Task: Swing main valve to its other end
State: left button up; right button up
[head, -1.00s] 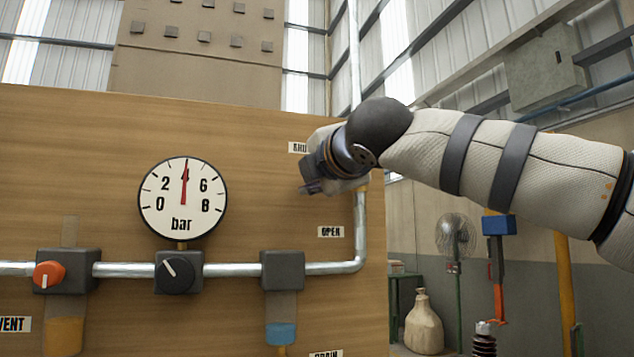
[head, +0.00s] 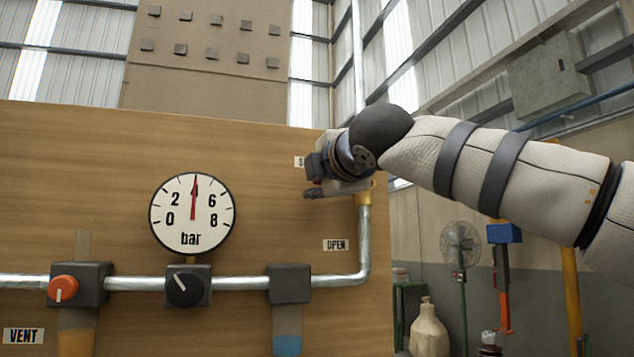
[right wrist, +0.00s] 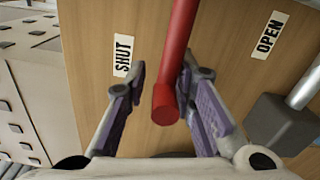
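The main valve's red lever (right wrist: 173,75) shows in the right wrist view, its round end between the two fingers of my right gripper (right wrist: 165,100). The fingers are apart, with the right finger close to the lever and a gap on the left. The SHUT label (right wrist: 123,55) is left of the lever and the OPEN label (right wrist: 268,36) is to its right. In the head view my right gripper (head: 322,180) covers most of the valve, just above the OPEN label (head: 335,245). A brass valve part (head: 364,192) shows on the pipe. My left gripper is not in view.
A pressure gauge (head: 192,213) reads about 4 bar on the wooden panel (head: 120,150). Below it are an orange knob (head: 63,288), a black knob (head: 184,289) and a metal pipe (head: 240,283). A fan (head: 460,243) stands behind, right of the panel.

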jog(key=shift+o, duration=0.6)
jog(key=shift+s+d+r, duration=0.1)
jog(key=shift+r, duration=0.2)
jog(key=shift+f, duration=0.15)
jog(key=shift+f, duration=0.1)
jog(key=shift+s+d, duration=0.1)
jog(key=shift+s, duration=0.15)
jog(key=v, duration=1.1)
jog(key=shift+s, duration=0.3)
